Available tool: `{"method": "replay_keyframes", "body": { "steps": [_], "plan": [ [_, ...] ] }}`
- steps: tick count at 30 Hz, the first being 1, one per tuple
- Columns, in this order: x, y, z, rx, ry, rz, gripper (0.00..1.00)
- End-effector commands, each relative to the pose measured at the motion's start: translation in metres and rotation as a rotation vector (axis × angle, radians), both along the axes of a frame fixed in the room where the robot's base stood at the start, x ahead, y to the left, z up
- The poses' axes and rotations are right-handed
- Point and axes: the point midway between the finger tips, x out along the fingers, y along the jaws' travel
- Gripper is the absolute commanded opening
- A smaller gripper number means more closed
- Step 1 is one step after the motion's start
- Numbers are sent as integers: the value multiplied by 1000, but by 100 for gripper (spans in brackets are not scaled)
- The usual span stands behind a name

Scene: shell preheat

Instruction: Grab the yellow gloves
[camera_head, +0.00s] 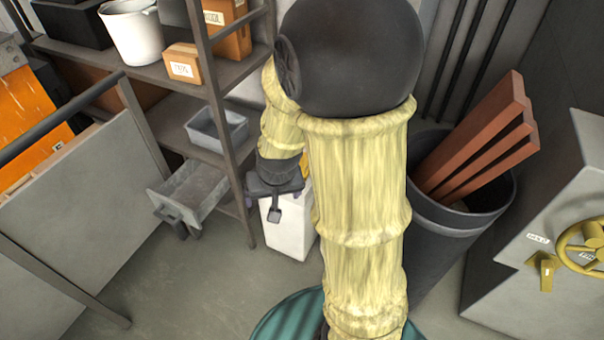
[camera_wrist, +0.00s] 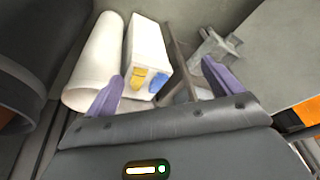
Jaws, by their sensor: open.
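A small yellow patch, probably the yellow gloves (camera_wrist: 140,78), shows at the near end of a white box (camera_wrist: 148,50) in the wrist view, beside a blue patch (camera_wrist: 158,83). I cannot make out the gloves' shape. In the head view the white box (camera_head: 287,228) stands on the floor, and my arm covers much of its top; a sliver of yellow shows at the arm's edge. My gripper (camera_wrist: 164,86) is open, its purple fingers wide apart with nothing held. In the head view my gripper (camera_head: 274,193) is in front of the box.
A white cylinder (camera_wrist: 95,65) lies left of the box in the wrist view. A grey tray (camera_head: 190,188) and a shelf rack (camera_head: 165,75) stand left. A dark bin (camera_head: 465,215) with reddish-brown bars stands right, near a grey cabinet (camera_head: 530,290). Open floor (camera_head: 190,295) shows front left.

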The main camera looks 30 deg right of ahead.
Motion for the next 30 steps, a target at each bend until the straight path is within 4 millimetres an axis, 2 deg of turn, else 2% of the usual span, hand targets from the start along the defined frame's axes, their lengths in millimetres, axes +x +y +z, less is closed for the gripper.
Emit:
{"method": "replay_keyframes", "body": {
  "steps": [1, 9, 18, 24, 30],
  "plan": [
    [17, -2, -30, 1, -12, -49, 91],
    [100, -33, -128, -61, -154, -321, 91],
    [168, -82, -228, -247, -389, -534, 91],
    [201, -110, -276, -394, -595, -595, 91],
    [218, -120, -291, -472, -738, -604, 91]
  ]
}}
